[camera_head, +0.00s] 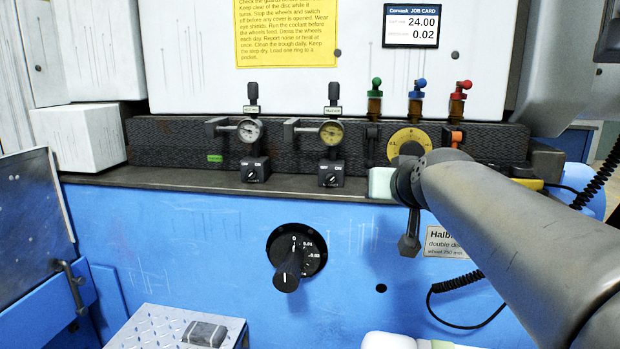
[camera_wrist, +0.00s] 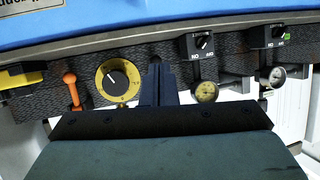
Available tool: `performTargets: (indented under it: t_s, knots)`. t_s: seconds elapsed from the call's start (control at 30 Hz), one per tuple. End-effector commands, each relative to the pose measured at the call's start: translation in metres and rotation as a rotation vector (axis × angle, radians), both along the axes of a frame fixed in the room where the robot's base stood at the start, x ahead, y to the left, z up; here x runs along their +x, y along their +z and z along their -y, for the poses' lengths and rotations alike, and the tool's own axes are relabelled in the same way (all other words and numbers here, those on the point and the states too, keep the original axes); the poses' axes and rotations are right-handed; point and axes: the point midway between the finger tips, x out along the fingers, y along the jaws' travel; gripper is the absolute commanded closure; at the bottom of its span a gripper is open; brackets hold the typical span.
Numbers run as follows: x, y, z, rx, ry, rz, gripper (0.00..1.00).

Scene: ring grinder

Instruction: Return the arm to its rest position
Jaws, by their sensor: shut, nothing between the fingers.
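My arm (camera_head: 500,220) reaches in from the right in the head view. Its dark wrist end is in front of the machine's black panel, just below the yellow dial (camera_head: 409,142). The fingers cannot be made out clearly there. In the wrist view my gripper (camera_wrist: 157,70) shows as two dark fingers pressed together, shut and empty. They point at the black textured panel (camera_wrist: 140,65), between the yellow dial (camera_wrist: 118,83) and a gauge (camera_wrist: 205,90). Whether the fingertips touch the panel cannot be told.
Two gauges (camera_head: 249,130) (camera_head: 332,132) and two small switches (camera_head: 255,169) (camera_head: 331,173) line the panel. Red (camera_head: 460,100), blue (camera_head: 416,100) and green (camera_head: 375,100) valves stand above it. A black rotary knob (camera_head: 291,268) sticks out of the blue front. A metal-topped block (camera_head: 170,330) stands at lower left.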

Motion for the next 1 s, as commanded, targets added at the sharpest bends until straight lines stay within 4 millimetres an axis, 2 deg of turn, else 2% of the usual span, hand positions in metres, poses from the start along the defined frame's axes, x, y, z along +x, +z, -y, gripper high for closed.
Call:
performTargets:
  t_s: [0.03, 0.17, 0.27, 0.47, 0.6, 0.7, 0.8, 0.9, 1.0]
  knots:
    - [-0.006, 0.024, -0.005, 0.009, 0.007, -0.059, 1.0]
    - [-0.028, 0.02, -0.018, 0.034, 0.016, -0.217, 1.0]
    - [-0.052, 0.016, -0.026, 0.044, 0.023, -0.347, 1.0]
    - [-0.124, 0.01, -0.034, 0.017, 0.054, -0.656, 1.0]
    - [-0.182, 0.013, -0.034, -0.014, 0.064, -0.864, 1.0]
    - [-0.218, 0.016, -0.032, -0.036, 0.065, -0.985, 1.0]
    - [-0.245, 0.018, -0.029, -0.058, 0.068, -1.073, 1.0]
    - [-0.263, 0.016, -0.026, -0.074, 0.072, -1.131, 1.0]
    - [-0.269, 0.015, -0.025, -0.081, 0.077, -1.151, 1.0]
